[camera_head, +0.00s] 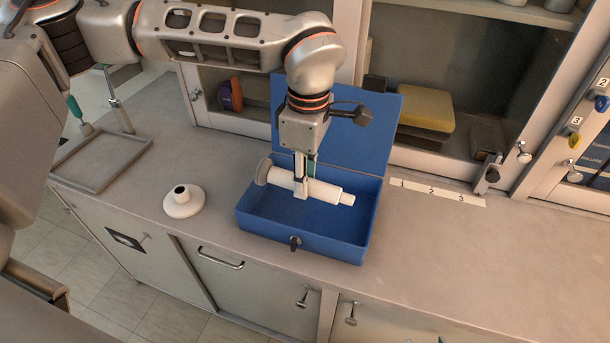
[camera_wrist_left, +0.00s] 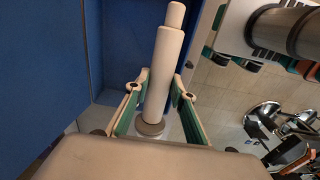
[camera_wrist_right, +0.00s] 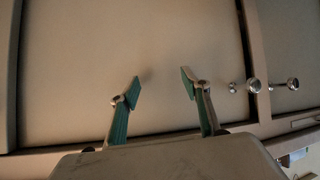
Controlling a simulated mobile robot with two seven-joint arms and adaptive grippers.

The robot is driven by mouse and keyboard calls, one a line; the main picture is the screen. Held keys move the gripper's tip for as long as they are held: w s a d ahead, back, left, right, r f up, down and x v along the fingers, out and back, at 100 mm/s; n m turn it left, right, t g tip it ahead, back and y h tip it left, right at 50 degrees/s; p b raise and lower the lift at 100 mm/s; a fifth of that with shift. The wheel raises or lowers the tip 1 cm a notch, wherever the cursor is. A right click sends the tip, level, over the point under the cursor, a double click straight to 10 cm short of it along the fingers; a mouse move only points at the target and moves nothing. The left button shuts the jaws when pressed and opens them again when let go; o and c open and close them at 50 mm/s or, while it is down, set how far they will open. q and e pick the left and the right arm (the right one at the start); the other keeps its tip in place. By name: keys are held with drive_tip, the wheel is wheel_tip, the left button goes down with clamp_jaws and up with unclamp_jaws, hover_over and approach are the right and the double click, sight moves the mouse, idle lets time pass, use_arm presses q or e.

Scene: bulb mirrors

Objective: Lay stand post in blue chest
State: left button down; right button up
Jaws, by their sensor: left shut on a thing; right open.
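The stand post (camera_head: 324,190) is a white stepped rod with a grey disc at its left end. It lies roughly level across the open blue chest (camera_head: 262,229), with its disc end by the chest's left wall. In the left wrist view the post (camera_wrist_left: 165,65) stands out between the two green-padded fingers (camera_wrist_left: 155,95). I cannot tell whether the post touches the chest floor. My right gripper (camera_wrist_right: 160,90) is open and empty before a plain cabinet front.
A grey tray (camera_head: 103,160) lies farther left. The chest's lid (camera_head: 345,125) stands open at the back. A numbered strip (camera_head: 437,192) lies right of the chest, where the counter is mostly clear.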

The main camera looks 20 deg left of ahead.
use_arm(q)
drive_tip(key=shift+f, duration=0.6)
drive_tip(key=shift+f+b, duration=0.95)
drive_tip(key=shift+f, duration=0.35)
drive_tip(key=shift+f+b, duration=1.7)
drive_tip(key=shift+f, duration=2.45)
use_arm(e)
wheel_tip(320, 180, down, 8)
drive_tip(key=s, duration=0.2)
drive_tip(key=shift+s+r+g, duration=0.15)
drive_tip(key=shift+r+g, duration=0.1)
drive_tip(key=shift+g, duration=0.15)
use_arm(q)
drive_tip(key=c, duration=1.6)
unclamp_jaws()
drive_tip(key=shift+c, duration=0.2)
use_arm(e)
drive_tip(key=shift+d, duration=0.1)
